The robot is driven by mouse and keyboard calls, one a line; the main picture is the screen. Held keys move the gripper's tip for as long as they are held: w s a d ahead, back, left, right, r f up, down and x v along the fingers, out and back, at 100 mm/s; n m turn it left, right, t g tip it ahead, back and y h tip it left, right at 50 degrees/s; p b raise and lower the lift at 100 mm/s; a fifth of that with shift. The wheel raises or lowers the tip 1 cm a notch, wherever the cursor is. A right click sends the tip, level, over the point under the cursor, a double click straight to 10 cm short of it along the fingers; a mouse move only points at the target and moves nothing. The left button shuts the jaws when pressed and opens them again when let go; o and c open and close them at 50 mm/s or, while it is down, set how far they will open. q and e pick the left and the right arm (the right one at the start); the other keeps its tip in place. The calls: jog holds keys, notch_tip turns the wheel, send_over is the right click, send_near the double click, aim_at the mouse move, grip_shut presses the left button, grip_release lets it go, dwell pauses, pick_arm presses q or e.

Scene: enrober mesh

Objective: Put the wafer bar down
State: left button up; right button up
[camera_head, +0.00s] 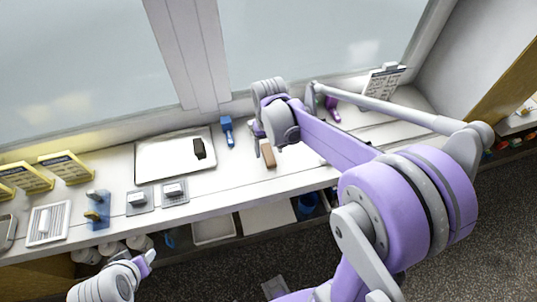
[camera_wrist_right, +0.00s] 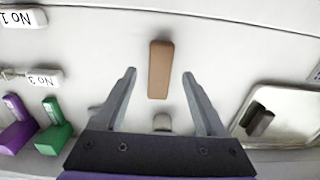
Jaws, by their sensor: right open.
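The brown wafer bar (camera_head: 268,155) lies on the white counter below my right gripper (camera_head: 258,131). In the right wrist view the wafer bar (camera_wrist_right: 160,62) lies flat, lengthwise between the two spread fingertips of my right gripper (camera_wrist_right: 159,75), with clear gaps on both sides. The right gripper is open and holds nothing. A dark bar (camera_head: 199,148) lies on a pale tray (camera_head: 160,158) to the left. My left gripper (camera_head: 149,257) is low at the lower left, in front of the counter; its jaws are too small to read.
A clipboard (camera_head: 384,80) stands at the back right. Yellow-edged cards (camera_head: 65,165) and small blocks on grey pads (camera_head: 174,190) occupy the left counter. Green (camera_wrist_right: 53,128) and purple tools show in the right wrist view.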

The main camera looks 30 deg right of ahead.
aim_at(268, 155)
notch_tip(268, 155, down, 2)
jog(key=shift+f, duration=0.2)
jog(key=c, duration=1.1)
jog(key=shift+r, duration=0.15)
